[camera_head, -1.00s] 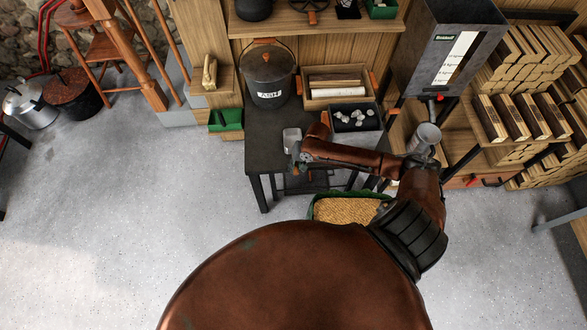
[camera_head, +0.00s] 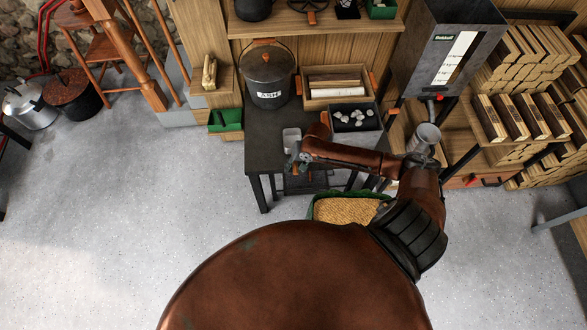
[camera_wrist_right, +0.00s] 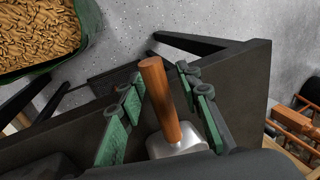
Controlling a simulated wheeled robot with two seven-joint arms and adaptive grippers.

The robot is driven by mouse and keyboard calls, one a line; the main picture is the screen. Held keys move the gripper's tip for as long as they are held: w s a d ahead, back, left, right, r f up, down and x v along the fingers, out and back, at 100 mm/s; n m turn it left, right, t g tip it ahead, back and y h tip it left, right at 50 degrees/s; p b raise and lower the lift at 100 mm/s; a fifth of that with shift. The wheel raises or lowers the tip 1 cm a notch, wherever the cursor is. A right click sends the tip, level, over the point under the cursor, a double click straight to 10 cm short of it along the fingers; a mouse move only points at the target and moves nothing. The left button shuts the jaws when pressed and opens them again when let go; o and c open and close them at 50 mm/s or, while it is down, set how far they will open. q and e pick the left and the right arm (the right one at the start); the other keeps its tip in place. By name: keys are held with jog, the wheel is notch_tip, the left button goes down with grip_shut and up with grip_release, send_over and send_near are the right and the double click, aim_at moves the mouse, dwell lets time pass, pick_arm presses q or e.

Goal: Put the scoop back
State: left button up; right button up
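The scoop has a grey metal pan and an orange-brown wooden handle. It is at the front edge of the dark side table (camera_head: 262,150), where its pan (camera_head: 291,136) shows beyond my right gripper (camera_head: 301,160). In the right wrist view the scoop's handle (camera_wrist_right: 158,100) stands between the green-padded fingers of my right gripper (camera_wrist_right: 160,82), with the pan below. The fingers are open, with visible gaps on both sides of the handle. My left gripper is out of view.
A black ash bucket (camera_head: 269,86), a wooden crate (camera_head: 338,102) and a grey bin of pale lumps (camera_head: 345,127) stand behind on the table. A green container of pellets (camera_head: 345,209) is in front. A hopper (camera_head: 440,60) stands right. The floor at left is clear.

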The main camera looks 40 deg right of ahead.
jog(key=p+v, duration=0.2)
jog(key=v, duration=1)
